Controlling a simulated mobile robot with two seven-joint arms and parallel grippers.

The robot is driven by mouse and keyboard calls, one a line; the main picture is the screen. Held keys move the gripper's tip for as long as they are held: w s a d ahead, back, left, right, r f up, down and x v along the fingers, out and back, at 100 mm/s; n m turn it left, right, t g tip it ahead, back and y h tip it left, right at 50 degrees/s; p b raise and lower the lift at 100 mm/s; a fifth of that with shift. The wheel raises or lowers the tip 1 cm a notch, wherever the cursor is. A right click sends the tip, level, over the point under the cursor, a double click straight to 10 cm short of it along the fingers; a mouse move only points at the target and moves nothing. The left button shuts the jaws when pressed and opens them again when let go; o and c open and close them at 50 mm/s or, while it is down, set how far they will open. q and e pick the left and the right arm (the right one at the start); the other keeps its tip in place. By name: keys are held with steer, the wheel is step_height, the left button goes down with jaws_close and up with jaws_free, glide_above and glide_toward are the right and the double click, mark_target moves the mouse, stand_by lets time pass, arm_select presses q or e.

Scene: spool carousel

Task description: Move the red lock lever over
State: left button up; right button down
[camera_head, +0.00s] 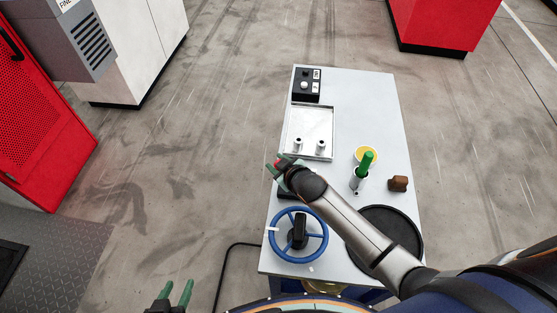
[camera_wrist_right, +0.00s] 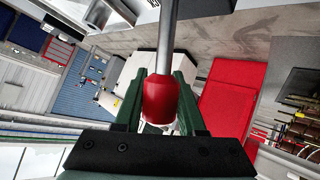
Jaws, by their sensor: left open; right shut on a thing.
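The lock lever's red knob (camera_wrist_right: 160,100) sits on a grey rod in the right wrist view. My right gripper (camera_wrist_right: 160,88) has its green fingers on both sides of the knob and is shut on it. In the head view the same gripper (camera_head: 279,165) is at the left edge of the table, and only a little red of the lever (camera_head: 278,160) shows beside its fingers. The lever's base is mostly hidden by my right arm. My left gripper (camera_head: 177,293) is open and empty at the bottom of the head view, off the table's left side.
The table (camera_head: 360,92) carries a blue handwheel (camera_head: 272,246), a black round plate (camera_head: 410,230), a metal tray (camera_head: 332,112) with two small posts, a black control box (camera_head: 306,86), a green-handled tool (camera_head: 366,162), a yellow-rimmed bowl (camera_head: 372,150) and a brown piece (camera_head: 398,184).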

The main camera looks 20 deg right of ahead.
steer(key=shift+a, duration=0.1)
steer(key=c, duration=0.5)
jaws_free()
steer(key=p+v, duration=0.2)
steer(key=v, duration=1)
steer(key=shift+s+p, duration=0.15)
steer(key=shift+p, duration=0.15)
steer(key=shift+r, duration=0.1)
